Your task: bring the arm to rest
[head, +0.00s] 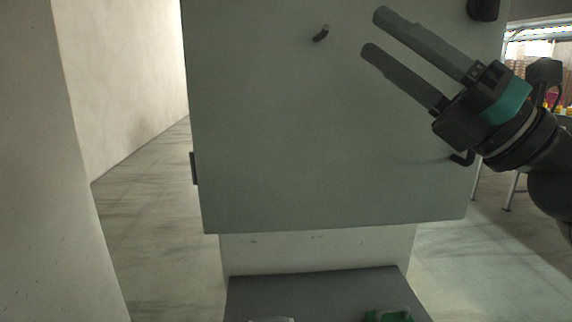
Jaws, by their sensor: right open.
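My right gripper (373,33) is in the upper right of the head view, on my right arm (545,150), which comes in from the right edge. Its two long fingers point up and to the left and are parted, with nothing between them. It is in front of a large grey-green panel (290,140); I cannot tell how far it is from the surface. My left gripper does not show.
Small dark hooks or handles (321,34) stick out from the panel. Below it is a dark grey surface (315,290) with a green object (388,316) and a pale object (271,320), both cut by the frame. A pale wall (40,180) stands at left.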

